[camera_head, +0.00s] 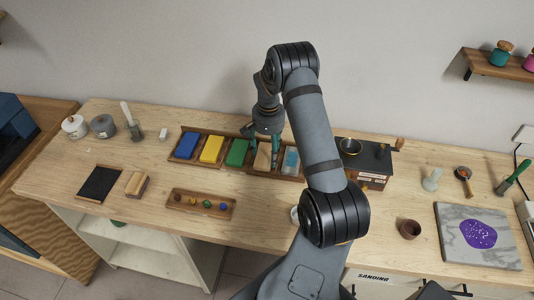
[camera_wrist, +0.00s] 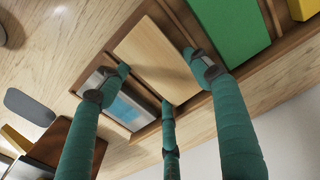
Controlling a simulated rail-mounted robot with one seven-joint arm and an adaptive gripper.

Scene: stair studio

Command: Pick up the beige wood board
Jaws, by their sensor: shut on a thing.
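The beige wood board (camera_wrist: 157,58) is a flat, light block in a compartment of the wooden tray (camera_head: 209,132), between the green block (camera_head: 237,153) and a pale blue-white piece (camera_head: 291,161). In the head view the board (camera_head: 263,158) shows partly behind my fingers. My gripper (camera_wrist: 158,88) has teal fingers and comes down from above over the board. It is shut on the board, with fingertips at its sides and near end. The board appears still within its compartment; I cannot tell whether it is lifted.
A yellow block (camera_head: 211,149) and a blue block (camera_head: 186,145) lie in the tray's left compartments. A dark-topped box (camera_head: 367,160) stands close on the right. A small wooden tray of coloured knobs (camera_head: 201,204) lies in front. The wall is close behind.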

